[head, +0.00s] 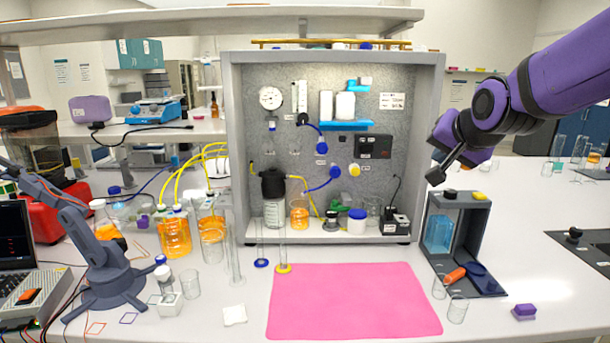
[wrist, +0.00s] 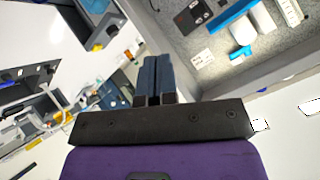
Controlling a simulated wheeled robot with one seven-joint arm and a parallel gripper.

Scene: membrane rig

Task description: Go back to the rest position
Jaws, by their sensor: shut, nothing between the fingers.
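My gripper (head: 440,174) is at the end of my purple arm in the upper right of the head view. It hangs in the air to the right of the grey rig cabinet (head: 433,110), above the small dark open-fronted box (head: 484,228). In the wrist view the two fingers of my gripper (wrist: 154,62) lie together, with nothing between them. The rig cabinet (wrist: 215,75) fills the upper right of the wrist view, tilted.
A pink mat (head: 350,300) lies on the bench front. Glass beakers (head: 458,308) and a purple block (head: 523,312) stand front right. Bottles of orange liquid (head: 174,235) and a small grey robot arm (head: 95,250) stand left. A shelf (head: 210,20) overhangs the top left.

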